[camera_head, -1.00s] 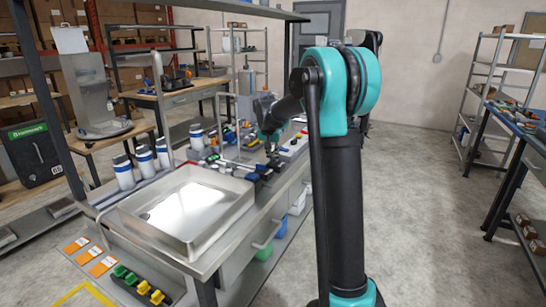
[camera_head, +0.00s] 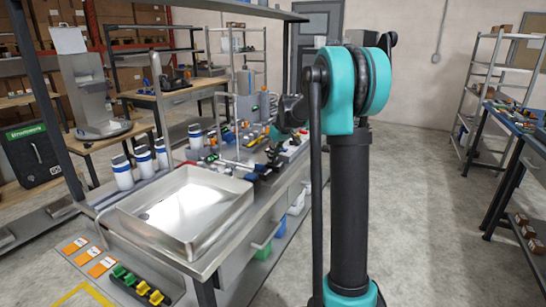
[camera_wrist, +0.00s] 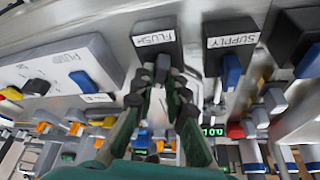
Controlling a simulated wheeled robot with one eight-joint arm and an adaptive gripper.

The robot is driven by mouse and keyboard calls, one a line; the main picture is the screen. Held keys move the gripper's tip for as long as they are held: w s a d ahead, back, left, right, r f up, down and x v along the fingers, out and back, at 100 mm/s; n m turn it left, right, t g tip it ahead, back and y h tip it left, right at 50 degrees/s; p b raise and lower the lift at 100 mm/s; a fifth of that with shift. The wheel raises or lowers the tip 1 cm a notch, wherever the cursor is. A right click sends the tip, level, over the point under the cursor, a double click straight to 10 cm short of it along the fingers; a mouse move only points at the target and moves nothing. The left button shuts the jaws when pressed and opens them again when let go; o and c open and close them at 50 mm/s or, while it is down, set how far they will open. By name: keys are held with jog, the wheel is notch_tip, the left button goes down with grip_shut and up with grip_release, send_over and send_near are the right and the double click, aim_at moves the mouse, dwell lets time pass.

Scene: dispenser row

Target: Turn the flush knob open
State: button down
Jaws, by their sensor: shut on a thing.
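The flush knob (camera_wrist: 162,66) is a small dark grey knob under a white FLUSH label (camera_wrist: 155,38) in the wrist view. My gripper (camera_wrist: 163,82) has its two dark green fingers on either side of the knob and is shut on it. The fingers hide the knob's lower part, and its exact angle is hard to read. In the head view my gripper (camera_head: 275,152) is small, over the far part of the bench, and the knob cannot be made out there.
A SUPPLY unit with a blue handle (camera_wrist: 231,72) stands close on the right in the wrist view. A FLUID panel (camera_wrist: 60,68) with another blue knob is on the left. In the head view a steel sink (camera_head: 180,212) fills the near bench, with white-and-blue bottles (camera_head: 143,158) beside it.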

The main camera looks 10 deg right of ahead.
jog(key=n+g+y, duration=0.1)
jog(key=n, duration=0.3)
jog(key=shift+w+d+n, duration=0.1)
jog(key=shift+n, duration=0.3)
jog(key=shift+y, duration=0.3)
jog(key=c, duration=1.5)
grip_release()
jog(key=shift+c, duration=0.2)
jog(key=v, duration=1.2)
jog(key=shift+w, duration=0.15)
